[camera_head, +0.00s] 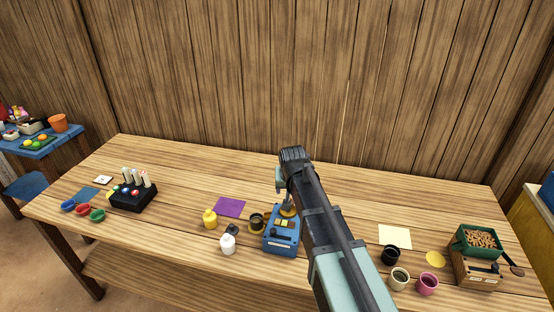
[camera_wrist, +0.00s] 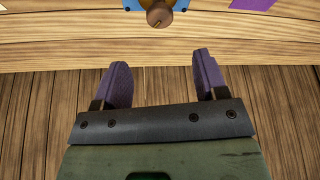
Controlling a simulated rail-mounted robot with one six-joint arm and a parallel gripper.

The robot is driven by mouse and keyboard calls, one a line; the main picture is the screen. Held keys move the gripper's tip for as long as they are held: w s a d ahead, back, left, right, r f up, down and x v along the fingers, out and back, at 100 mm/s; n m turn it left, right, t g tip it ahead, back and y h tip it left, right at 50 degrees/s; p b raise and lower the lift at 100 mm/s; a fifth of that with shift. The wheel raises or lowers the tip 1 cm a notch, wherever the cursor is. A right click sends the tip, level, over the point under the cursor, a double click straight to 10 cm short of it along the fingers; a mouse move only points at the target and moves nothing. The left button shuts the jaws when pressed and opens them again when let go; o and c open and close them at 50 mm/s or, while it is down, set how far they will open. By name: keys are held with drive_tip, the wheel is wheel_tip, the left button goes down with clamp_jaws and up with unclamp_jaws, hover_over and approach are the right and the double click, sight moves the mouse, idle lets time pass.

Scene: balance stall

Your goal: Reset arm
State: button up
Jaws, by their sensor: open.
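My gripper shows in the wrist view (camera_wrist: 160,82) with its two purple fingers well apart and nothing between them. It is over the table (camera_wrist: 60,45), near its edge, with brown planks beyond. At the top of the wrist view, part of a blue device (camera_wrist: 133,4) with a brown knob (camera_wrist: 159,14) shows. In the head view my arm reaches up over the middle of the table, and its fingers are hidden there. The blue device (camera_head: 282,242) stands just left of my arm, with a yellow round part on top.
On the table (camera_head: 180,250), a yellow bottle (camera_head: 210,220), a white bottle (camera_head: 228,244) and a dark cup (camera_head: 257,223) stand left of the device. A black rack (camera_head: 133,197) is further left. Cups (camera_head: 400,279) and a green box of brown pieces (camera_head: 479,243) are at right.

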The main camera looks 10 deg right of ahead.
drive_tip(key=s+f+n+g, duration=0.1)
drive_tip(key=s+g, duration=0.3)
drive_tip(key=s, duration=1.9)
drive_tip(key=shift+s+d+f+n+y, duration=0.2)
drive_tip(key=shift+d+n+y, duration=0.1)
drive_tip(key=shift+d, duration=0.1)
